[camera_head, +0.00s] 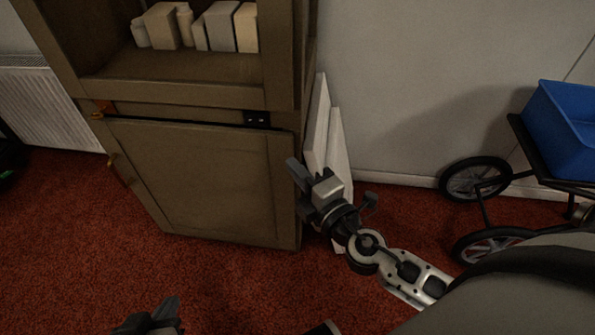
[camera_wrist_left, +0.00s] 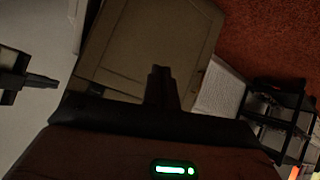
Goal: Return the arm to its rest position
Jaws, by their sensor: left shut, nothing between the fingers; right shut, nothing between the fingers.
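My right gripper (camera_head: 295,168) is shut and empty in the head view. Its arm comes in from the lower right, and the gripper is in front of the right edge of the brown cabinet (camera_head: 205,185); I cannot tell whether they touch. My left gripper (camera_head: 165,307) shows only in part at the bottom edge of the head view, over the red carpet. In the left wrist view its fingers (camera_wrist_left: 160,75) are together with nothing between them, and the cabinet door is in the background. The rest of the left arm is out of the head view.
White boards (camera_head: 328,135) lean between cabinet and wall. A wheeled cart with a blue bin (camera_head: 572,130) stands at right. A white radiator (camera_head: 45,105) is at far left. Several pale boxes (camera_head: 215,28) sit on the cabinet shelf. Red carpet (camera_head: 60,250) is clear at lower left.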

